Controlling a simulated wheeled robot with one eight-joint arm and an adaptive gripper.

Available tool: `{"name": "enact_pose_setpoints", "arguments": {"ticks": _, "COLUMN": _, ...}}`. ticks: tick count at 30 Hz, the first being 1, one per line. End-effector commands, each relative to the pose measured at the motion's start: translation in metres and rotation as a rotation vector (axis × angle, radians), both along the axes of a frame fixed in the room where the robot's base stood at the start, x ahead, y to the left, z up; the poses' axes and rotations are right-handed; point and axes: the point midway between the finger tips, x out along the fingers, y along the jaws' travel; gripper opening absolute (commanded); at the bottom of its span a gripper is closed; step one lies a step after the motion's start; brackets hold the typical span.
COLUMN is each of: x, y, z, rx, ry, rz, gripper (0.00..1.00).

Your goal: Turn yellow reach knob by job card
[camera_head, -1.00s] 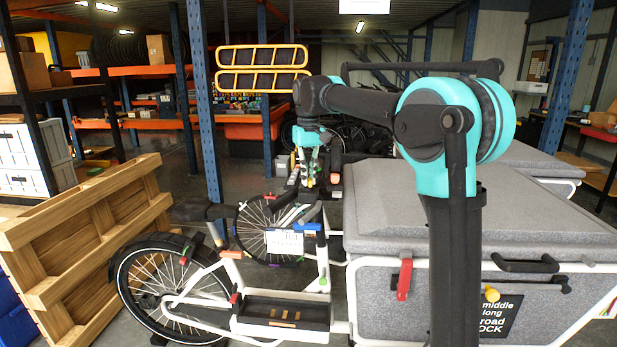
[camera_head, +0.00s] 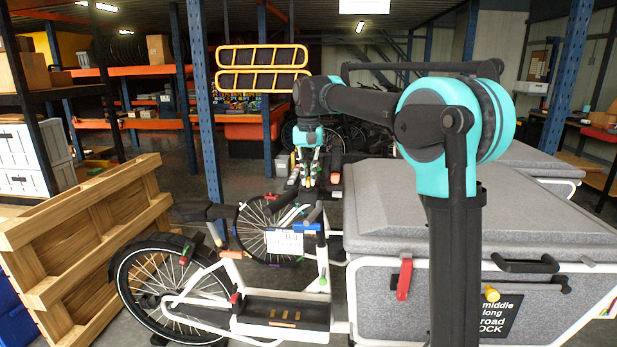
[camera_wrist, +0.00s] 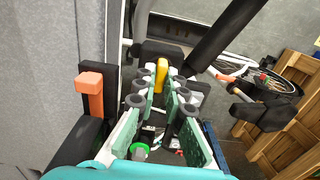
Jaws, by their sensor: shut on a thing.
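A yellow knob (camera_wrist: 162,78) sits between the fingertips of my gripper (camera_wrist: 162,84) in the wrist view, with a finger on each side, and the gripper is shut on it. The knob is upright in the picture, and its lower part is hidden by the fingers. In the head view my gripper (camera_head: 308,176) is small and dark above the bike's handlebar area, and the knob cannot be made out there. A white card (camera_head: 284,242) with unreadable print hangs on the bike below the gripper.
A grey cargo box (camera_head: 400,215) stands right of the gripper. An orange-and-black lever (camera_wrist: 92,92) is close on the left in the wrist view. A wooden pallet (camera_head: 95,235) leans at left.

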Motion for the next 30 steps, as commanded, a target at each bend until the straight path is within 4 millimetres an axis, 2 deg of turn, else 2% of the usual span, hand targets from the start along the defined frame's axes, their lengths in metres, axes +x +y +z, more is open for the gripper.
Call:
{"name": "enact_pose_setpoints", "arguments": {"ticks": 10, "x": 0.001, "y": 0.000, "z": 0.000, "rx": 0.000, "ry": -0.002, "rz": -0.002, "gripper": 0.00}}
{"name": "enact_pose_setpoints", "arguments": {"ticks": 11, "x": 0.001, "y": 0.000, "z": 0.000, "rx": 0.000, "ry": -0.002, "rz": -0.002, "gripper": 0.14}}
{"name": "enact_pose_setpoints", "arguments": {"ticks": 15, "x": 0.000, "y": 0.000, "z": 0.000, "rx": 0.000, "ry": -0.001, "rz": -0.002, "gripper": 0.31}}
{"name": "enact_pose_setpoints", "arguments": {"ticks": 25, "x": 0.000, "y": 0.000, "z": 0.002, "rx": 0.000, "ry": 0.000, "rz": -0.001, "gripper": 0.31}}
{"name": "enact_pose_setpoints", "arguments": {"ticks": 30, "x": 0.000, "y": 0.000, "z": 0.020, "rx": 0.000, "ry": 0.000, "rz": -0.001, "gripper": 0.31}}
